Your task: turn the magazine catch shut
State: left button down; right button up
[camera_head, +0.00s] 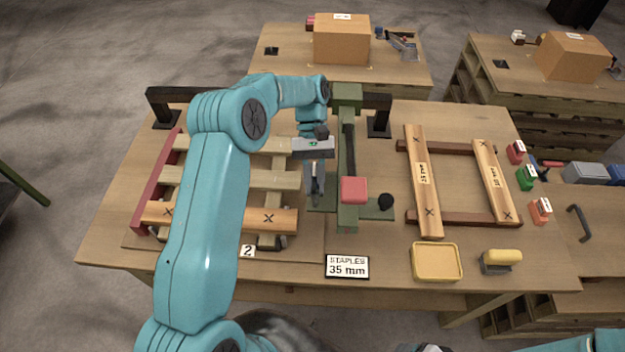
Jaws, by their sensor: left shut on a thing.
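The green stapling device (348,215) stands in the middle of the bench, with a long dark slot, a red pad (354,190) and a black knob (386,202) on its right. My left gripper (315,198) points down at the left side of the device, over its green base plate. Its fingers are shut on a small part there, which I take to be the magazine catch. The fingers hide most of that part, so its angle cannot be told. Part of my right arm (570,341) shows at the bottom right edge; its fingers are not visible.
A slatted wooden pallet (270,218) lies left, partly behind my left arm. A plank frame (424,185) lies right. A yellow tray (436,262), a yellow-topped block (501,260) and a "STAPLES 35 mm" sign (347,267) are near the front. Small coloured blocks (526,178) line the right edge.

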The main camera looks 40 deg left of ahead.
pick_arm(q)
jog(key=shift+d+f+m+g+y, duration=0.15)
jog(key=shift+m+g+y, duration=0.2)
jog(key=shift+m, duration=0.35)
jog(key=shift+y, duration=0.25)
jog(key=c, duration=1.2)
grip_release()
jog(key=shift+c, duration=0.2)
jog(key=shift+r, duration=0.2)
